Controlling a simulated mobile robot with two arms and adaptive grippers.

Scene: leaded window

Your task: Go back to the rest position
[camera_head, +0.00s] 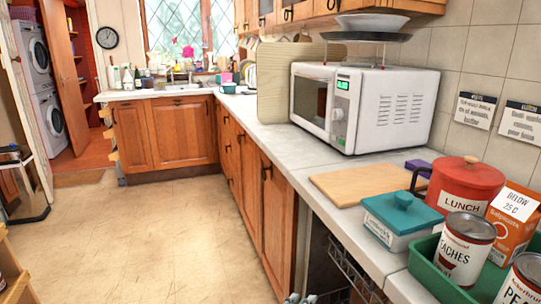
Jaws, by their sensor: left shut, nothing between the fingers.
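My left gripper (300,298) shows only as small grey tips at the bottom edge, just right of the middle. It is low in front of the counter, beside the open dark space with wire racks (350,268). It is shut with nothing held, and the rest of it is cut off by the frame. My right gripper is not in view.
The counter (285,150) runs along the right with a microwave (385,112), cutting board (362,181), teal-lidded box (402,222), red lunch tin (465,185) and a green tray (432,270) with cans. A chair (15,180) stands far left.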

